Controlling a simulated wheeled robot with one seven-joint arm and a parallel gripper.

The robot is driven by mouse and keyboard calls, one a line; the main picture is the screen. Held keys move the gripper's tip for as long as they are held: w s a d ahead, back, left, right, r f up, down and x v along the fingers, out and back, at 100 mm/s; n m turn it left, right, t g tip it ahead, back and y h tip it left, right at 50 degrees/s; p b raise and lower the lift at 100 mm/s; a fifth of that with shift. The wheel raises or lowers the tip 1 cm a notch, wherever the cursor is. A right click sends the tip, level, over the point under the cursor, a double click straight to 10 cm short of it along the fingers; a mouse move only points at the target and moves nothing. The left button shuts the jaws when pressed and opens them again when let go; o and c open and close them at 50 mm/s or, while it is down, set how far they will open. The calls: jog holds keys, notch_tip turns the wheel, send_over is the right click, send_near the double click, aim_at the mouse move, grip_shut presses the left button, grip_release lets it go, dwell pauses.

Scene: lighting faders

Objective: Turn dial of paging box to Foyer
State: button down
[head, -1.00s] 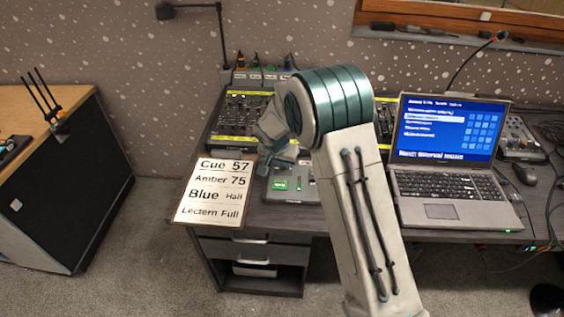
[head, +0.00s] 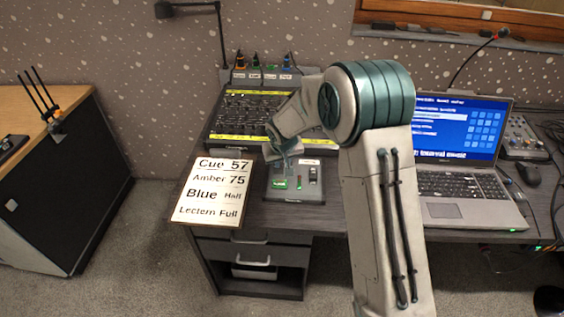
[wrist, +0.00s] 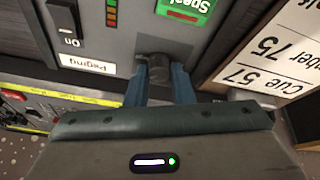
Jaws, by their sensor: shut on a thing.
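The paging box (head: 308,197) is a grey unit with a green "Speak" button, a column of coloured lights and an "On" switch, on the desk's left part. In the wrist view its "Paging" label (wrist: 88,65) appears upside down. Its dark grey dial (wrist: 158,64) sits near the box's edge below the green button. My gripper (wrist: 160,80) has its two blue fingers on either side of the dial, shut on it. In the head view my gripper (head: 284,154) is over the box's back left and hides the dial. The dial's position marks, including Foyer, cannot be read.
A cue card (head: 213,193) lies just left of the box. A mixer with yellow strips (head: 235,138) stands behind it. A laptop (head: 460,185) is to the right beyond my arm. A lamp (head: 190,8) hangs at the back left.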

jog(key=n+p, duration=0.1)
jog(key=n, duration=0.1)
jog(key=n+y+p, duration=0.1)
jog(key=n, duration=0.2)
jog(key=shift+d+r+n+g+y+p, duration=0.15)
jog(key=shift+r+n+g+y+p, duration=0.05)
jog(key=shift+n+g+y+p, duration=0.15)
jog(key=n+g+p, duration=0.1)
jog(key=n+p, duration=0.2)
jog(key=n, duration=0.2)
jog(key=shift+f+y, duration=0.1)
jog(key=shift+y, duration=0.25)
jog(key=shift+n, duration=0.35)
jog(key=c, duration=1.3)
grip_release()
jog(key=shift+o, duration=0.2)
jog(key=v, duration=1.3)
jog(key=shift+d+r, duration=0.2)
jog(key=shift+r, duration=0.05)
jog(key=shift+s, duration=0.2)
